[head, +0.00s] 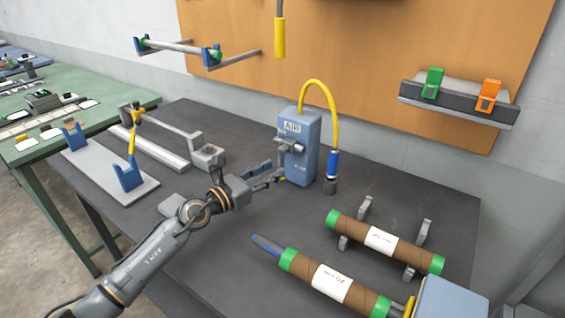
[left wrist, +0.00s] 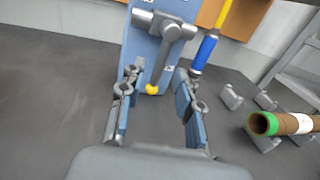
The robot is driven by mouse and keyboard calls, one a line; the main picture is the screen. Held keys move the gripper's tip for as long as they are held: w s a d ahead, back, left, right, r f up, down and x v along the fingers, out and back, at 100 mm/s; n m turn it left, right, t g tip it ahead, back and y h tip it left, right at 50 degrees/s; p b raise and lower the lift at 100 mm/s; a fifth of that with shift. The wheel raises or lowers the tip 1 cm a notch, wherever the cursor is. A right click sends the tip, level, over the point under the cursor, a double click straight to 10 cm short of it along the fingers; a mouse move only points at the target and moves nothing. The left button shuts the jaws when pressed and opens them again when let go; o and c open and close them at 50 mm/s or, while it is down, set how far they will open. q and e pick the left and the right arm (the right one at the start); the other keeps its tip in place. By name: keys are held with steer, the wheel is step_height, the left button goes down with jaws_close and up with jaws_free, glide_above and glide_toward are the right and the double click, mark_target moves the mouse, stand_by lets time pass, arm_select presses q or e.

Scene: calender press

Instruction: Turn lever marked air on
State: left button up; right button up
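The blue air box (head: 302,150) stands upright on the dark table, with a white label reading AIR near its top. In the left wrist view, the lever (left wrist: 161,62) hangs down from a grey pivot (left wrist: 172,31) on the box's front and ends in a yellow tip (left wrist: 152,89). My left gripper (head: 271,174) is in front of the box's lower part. In the left wrist view, its open fingers (left wrist: 158,78) stand on either side of the lever's lower end, with gaps showing. My right gripper is not in view.
A yellow hose (head: 319,83) loops from the box to a blue-handled air tool (head: 332,166) close at its right. Brown rolls with green ends, one of them on grey supports (head: 363,209), lie at the right front. A metal crank frame (head: 165,125) stands left of the box.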

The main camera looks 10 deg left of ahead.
mark_target(282, 164)
arm_select(q)
steer(key=x, duration=0.4)
steer(key=shift+w+d, duration=0.1)
steer(key=shift+w, duration=0.15)
steer(key=shift+w+d, duration=0.1)
jaws_close()
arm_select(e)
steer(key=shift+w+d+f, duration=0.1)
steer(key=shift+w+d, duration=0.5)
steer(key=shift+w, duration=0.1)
